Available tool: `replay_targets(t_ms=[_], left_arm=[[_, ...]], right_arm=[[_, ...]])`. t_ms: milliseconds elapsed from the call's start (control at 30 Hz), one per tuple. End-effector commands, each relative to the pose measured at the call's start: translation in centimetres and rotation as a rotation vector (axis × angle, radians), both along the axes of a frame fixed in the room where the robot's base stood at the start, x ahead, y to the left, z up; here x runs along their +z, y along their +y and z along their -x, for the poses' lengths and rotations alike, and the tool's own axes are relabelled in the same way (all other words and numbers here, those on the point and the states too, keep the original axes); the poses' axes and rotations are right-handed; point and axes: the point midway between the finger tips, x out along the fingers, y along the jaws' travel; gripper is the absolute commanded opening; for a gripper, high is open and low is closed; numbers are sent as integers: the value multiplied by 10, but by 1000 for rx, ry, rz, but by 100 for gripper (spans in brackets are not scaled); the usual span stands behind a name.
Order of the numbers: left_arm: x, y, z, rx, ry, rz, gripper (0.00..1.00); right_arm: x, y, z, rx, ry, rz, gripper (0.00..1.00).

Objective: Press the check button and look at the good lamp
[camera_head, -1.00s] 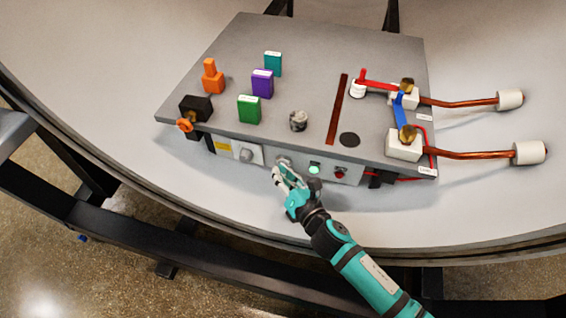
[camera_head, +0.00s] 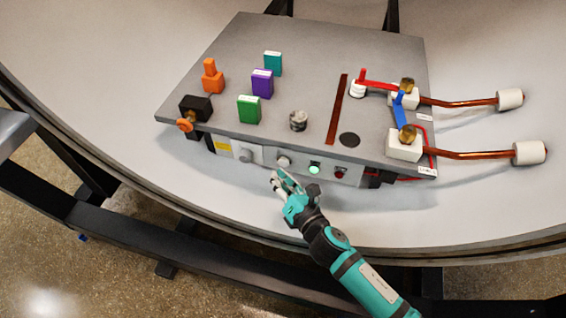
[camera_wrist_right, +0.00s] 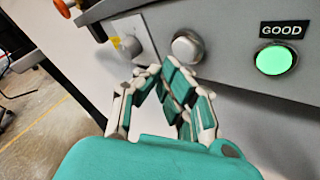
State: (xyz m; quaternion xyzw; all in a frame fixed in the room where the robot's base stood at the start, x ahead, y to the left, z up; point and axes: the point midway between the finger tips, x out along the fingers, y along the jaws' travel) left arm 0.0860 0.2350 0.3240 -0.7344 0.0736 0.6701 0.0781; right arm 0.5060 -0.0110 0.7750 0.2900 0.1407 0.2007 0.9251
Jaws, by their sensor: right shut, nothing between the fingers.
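The check button is most likely the round silver button (camera_head: 284,161) on the front panel; its own label cannot be read. It also shows in the right wrist view (camera_wrist_right: 187,47). The good lamp (camera_head: 314,168) glows green to the right of it. In the right wrist view the lamp (camera_wrist_right: 274,60) is lit pale green under a label reading GOOD. My right gripper (camera_head: 277,180) is shut and empty, just in front of and below the button, apart from it. Its fingers also show in the right wrist view (camera_wrist_right: 166,72). My left gripper is not in view.
A dark red lamp (camera_head: 339,173) sits right of the good lamp. A silver knob (camera_head: 246,155) on a white plate is to the left. The grey box (camera_head: 225,75) carries coloured blocks and copper leads. The white table (camera_head: 230,195) is clear in front.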

Motion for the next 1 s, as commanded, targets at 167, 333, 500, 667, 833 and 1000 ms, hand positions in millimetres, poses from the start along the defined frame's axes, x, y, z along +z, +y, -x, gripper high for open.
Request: replay_targets(t_ms=[167, 333, 500, 667, 833, 1000], left_arm=[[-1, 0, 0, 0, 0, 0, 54], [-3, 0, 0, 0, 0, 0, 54], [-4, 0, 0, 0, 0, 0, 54], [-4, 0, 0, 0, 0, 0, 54], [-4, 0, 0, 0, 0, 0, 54], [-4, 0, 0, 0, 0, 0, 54]], right_arm=[[-1, 6, 16, 2, 2, -2, 0], [-1, 11, 32, 1, 3, -3, 0], [-1, 15, 44, 0, 2, -1, 0], [0, 15, 47, 0, 2, -1, 0], [0, 15, 47, 0, 1, -1, 0], [0, 15, 47, 0, 1, -1, 0]])
